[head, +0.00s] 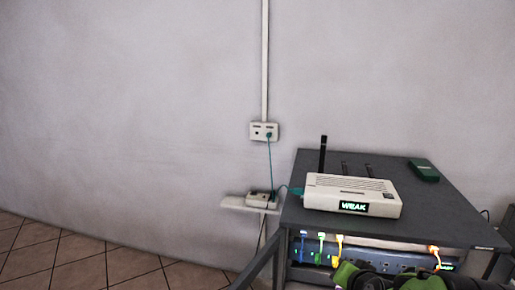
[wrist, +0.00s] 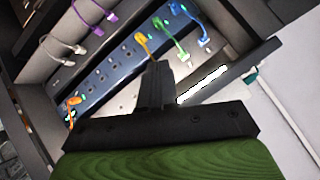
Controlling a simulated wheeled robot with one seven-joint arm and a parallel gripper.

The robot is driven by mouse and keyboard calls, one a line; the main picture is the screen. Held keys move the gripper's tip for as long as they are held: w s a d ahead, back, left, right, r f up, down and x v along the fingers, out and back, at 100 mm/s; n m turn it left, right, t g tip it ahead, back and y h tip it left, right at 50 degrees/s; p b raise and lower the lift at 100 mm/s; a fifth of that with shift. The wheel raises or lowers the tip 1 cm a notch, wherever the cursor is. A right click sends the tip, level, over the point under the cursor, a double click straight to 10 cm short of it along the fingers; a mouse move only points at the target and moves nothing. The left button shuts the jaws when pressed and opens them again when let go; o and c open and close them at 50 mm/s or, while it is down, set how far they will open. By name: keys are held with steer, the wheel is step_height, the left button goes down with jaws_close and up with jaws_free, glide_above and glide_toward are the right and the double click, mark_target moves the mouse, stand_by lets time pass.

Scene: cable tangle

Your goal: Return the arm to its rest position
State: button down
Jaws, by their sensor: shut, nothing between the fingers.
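My gripper (wrist: 158,72) shows in the wrist view with its black fingers together and nothing between them. It points at a dark blue switch panel (wrist: 97,83) inside the rack, near a plugged yellow cable (wrist: 142,44). I cannot tell the exact gap between the fingertips and the panel. In the head view, my green and black arm (head: 385,278) reaches in at the bottom right, in front of the rack's lower front. The fingertips are not clear there.
A grey rack (head: 440,215) carries a white router (head: 352,194) marked "WEAK" and a green box (head: 424,170). Blue, green, yellow and orange (head: 434,256) cables plug into its front. A wall socket (head: 264,132) has a teal cable. The tiled floor (head: 60,258) at left is clear.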

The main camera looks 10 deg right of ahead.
steer(key=s+a+r+n+g+y, duration=0.1)
steer(key=s+a+r+n, duration=0.15)
steer(key=a, duration=0.25)
steer(key=s+a+r+n+g+y, duration=0.1)
steer(key=s+a+n, duration=0.1)
steer(key=s+a, duration=0.25)
steer(key=s+a+r+n+g, duration=0.1)
steer(key=s+a+n+g, duration=0.15)
steer(key=s, duration=0.45)
steer(key=s+a+r+n+g, duration=0.1)
steer(key=s+a+n, duration=0.25)
steer(key=s, duration=0.45)
step_height(320, 180, up, 17)
steer(key=m+p, duration=0.1)
steer(key=p, duration=1.6)
steer(key=shift+w+a+r+p, duration=0.15)
steer(key=shift+w+p, duration=0.15)
steer(key=shift+w, duration=0.05)
steer(key=shift+t, duration=0.25)
